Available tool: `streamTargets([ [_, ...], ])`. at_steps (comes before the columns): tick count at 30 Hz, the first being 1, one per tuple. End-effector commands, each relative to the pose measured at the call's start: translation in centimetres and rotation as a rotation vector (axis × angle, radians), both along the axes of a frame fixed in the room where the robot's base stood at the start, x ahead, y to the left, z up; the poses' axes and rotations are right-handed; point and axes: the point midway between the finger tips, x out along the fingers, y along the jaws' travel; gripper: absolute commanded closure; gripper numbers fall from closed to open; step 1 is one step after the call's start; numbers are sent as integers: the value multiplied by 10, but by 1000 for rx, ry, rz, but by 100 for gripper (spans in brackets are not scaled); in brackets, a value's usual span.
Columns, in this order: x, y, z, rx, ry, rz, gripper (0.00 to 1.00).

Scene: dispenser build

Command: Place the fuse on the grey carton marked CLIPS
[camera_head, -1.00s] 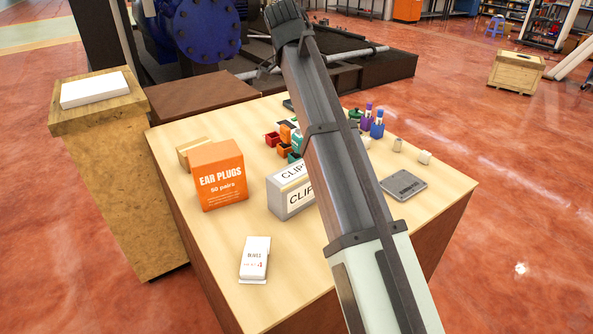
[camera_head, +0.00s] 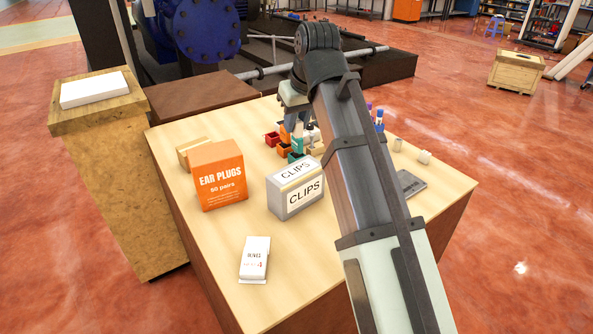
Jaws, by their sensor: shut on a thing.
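The grey carton marked CLIPS (camera_head: 294,189) stands upright on the table, its label facing front and top, with nothing on its top. My gripper (camera_head: 297,124) points down above the small coloured bins, behind the carton and apart from it. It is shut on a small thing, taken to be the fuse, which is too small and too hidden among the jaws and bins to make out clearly.
An orange EAR PLUGS box (camera_head: 219,178) stands left of the carton. A white packet (camera_head: 255,259) lies in front. Small coloured bins (camera_head: 284,150) sit behind the carton. A grey plate (camera_head: 410,184) lies right, partly behind my arm. The table's front is mostly clear.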

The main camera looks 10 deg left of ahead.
Motion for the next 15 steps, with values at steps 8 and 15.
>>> streamTargets([
  [8,0,-1,-5,-1,0,117,100],
  [15,-2,-1,-38,-2,2,119,100],
])
